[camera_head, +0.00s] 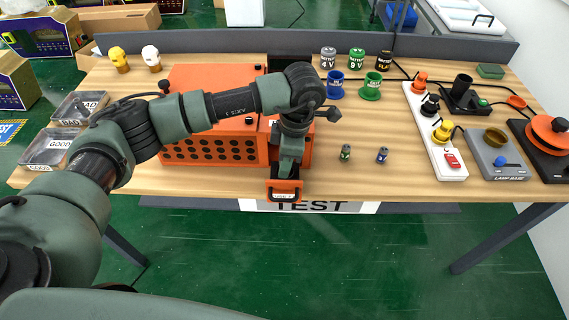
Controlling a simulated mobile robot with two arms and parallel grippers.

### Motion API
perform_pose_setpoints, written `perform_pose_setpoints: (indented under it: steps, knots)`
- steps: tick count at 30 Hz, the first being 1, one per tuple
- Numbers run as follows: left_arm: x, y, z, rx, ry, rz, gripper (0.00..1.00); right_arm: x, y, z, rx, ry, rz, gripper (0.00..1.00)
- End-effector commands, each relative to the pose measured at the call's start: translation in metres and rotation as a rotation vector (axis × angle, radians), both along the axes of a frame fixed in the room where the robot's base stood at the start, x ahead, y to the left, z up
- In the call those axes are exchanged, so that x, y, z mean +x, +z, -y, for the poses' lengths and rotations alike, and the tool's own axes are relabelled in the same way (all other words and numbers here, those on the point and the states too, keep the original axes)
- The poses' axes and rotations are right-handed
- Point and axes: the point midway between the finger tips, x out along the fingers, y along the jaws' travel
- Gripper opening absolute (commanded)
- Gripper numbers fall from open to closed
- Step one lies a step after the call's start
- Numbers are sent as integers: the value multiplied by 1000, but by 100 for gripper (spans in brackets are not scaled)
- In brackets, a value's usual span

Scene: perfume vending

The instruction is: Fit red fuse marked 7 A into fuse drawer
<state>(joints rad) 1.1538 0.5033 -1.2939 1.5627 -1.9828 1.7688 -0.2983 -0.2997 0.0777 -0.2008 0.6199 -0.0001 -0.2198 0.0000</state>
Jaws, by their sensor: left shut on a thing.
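My left gripper (287,170) points down at the front of the orange housing (215,148), right over the orange fuse drawer (285,196). The drawer stands out at the table's front edge, with a pale label on its face. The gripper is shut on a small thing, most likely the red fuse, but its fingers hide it. I cannot tell whether it touches the drawer's inside. A green fuse (345,152) and a purple fuse (382,155) stand upright on the table to the right. My right gripper is not in view.
Labelled cups, including a blue one (335,85) and a green one (371,87), stand behind the fuses. A white power strip (440,150) and the lamp base (495,155) are at right. Clear trays (45,148) lie at left. Bare wood surrounds the two fuses.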

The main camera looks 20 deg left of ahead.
Motion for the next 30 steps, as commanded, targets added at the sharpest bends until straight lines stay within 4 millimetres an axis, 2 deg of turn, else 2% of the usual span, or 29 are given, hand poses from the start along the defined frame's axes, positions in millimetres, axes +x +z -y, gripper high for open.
perform_pose_setpoints:
  steps: [1, 6, 7, 9, 15, 20, 21, 30]
  knots:
    - [-2, -8, 0, 2, 0, -7, 0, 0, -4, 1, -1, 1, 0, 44]
    - [-4, -10, 0, 3, 0, -11, 0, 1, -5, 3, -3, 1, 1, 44]
    - [-4, -11, 0, 4, 0, -12, 28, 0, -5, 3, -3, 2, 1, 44]
    - [-4, -12, 0, 3, 0, -14, 44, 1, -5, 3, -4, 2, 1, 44]
    - [-4, -10, 0, 3, 0, -15, 44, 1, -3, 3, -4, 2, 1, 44]
    - [-5, 6, 0, 3, 0, -16, 44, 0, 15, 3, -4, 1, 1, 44]
    - [-3, 8, 1, 2, -1, -11, 44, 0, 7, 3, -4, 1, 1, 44]
    - [2, 78, 12, 1, -2, -4, 44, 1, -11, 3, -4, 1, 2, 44]
